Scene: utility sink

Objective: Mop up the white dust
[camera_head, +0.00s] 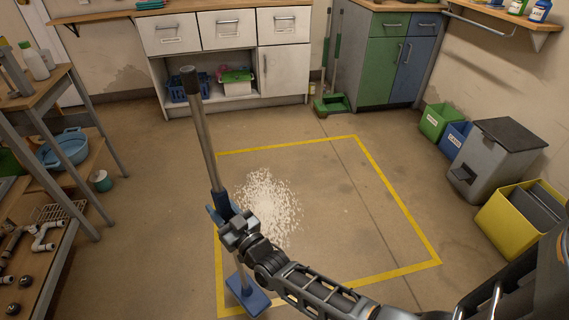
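White dust (268,205) lies scattered in a patch on the brown floor, in the left part of a yellow-outlined square. A mop (203,140) with a grey metal handle, dark top grip and flat blue head (247,293) stands nearly upright, its top tilted left. The mop head is near the front left corner of the square, in front of the dust and apart from it. My gripper (226,215) is at the mop's handle and appears closed around it at a blue part. The fingers partly hide the handle there, and my arm covers the floor at front right.
The yellow outline (397,207) encloses mostly clear floor right of the dust. A wooden shelf unit (95,185) with a blue basin (66,148) stands left. A grey bin (495,155) and yellow bin (522,220) stand right. White cabinets (285,75) line the back.

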